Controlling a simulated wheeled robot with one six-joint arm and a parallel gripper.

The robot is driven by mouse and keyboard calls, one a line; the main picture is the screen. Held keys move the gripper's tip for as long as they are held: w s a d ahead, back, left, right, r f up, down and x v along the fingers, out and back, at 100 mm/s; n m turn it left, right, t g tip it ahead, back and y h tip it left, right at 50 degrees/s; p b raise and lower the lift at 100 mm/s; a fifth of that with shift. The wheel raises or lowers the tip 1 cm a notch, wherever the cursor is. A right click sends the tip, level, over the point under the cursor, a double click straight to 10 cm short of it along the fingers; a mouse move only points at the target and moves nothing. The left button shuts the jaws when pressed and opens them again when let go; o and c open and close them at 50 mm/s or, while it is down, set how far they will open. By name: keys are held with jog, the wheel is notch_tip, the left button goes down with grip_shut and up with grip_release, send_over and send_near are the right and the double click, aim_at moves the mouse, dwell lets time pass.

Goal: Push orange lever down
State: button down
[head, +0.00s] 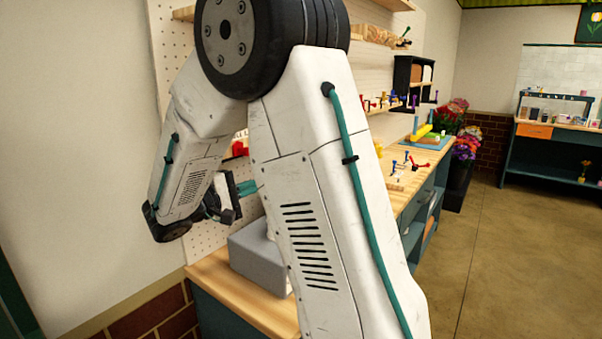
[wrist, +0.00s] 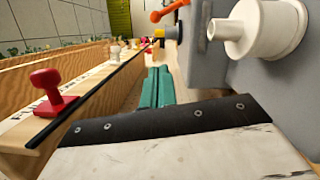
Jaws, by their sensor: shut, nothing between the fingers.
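The orange lever (wrist: 169,11) shows at the top of the wrist view, beside a grey part and a small white piece. It lies beyond my gripper's fingertips and a little to their right, apart from them. I cannot make it out in the head view, where my arm covers much of the bench. My gripper (wrist: 157,72) has its teal fingers closed together with nothing between them. In the head view my gripper (head: 247,187) is in front of the pegboard, above a grey block (head: 258,258).
In the wrist view a white spool-shaped part (wrist: 268,28) sticks out close at the upper right. A red knob (wrist: 50,90) stands on a wooden ledge at left, near a dark rod (wrist: 90,92). In the head view, shelves and colored pegs (head: 385,101) line the wall.

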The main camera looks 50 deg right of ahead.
jog(key=s+d+r, duration=0.1)
jog(key=s+d, duration=0.3)
jog(key=d, duration=0.8)
jog(key=shift+s+d, duration=0.15)
jog(key=shift+s, duration=0.05)
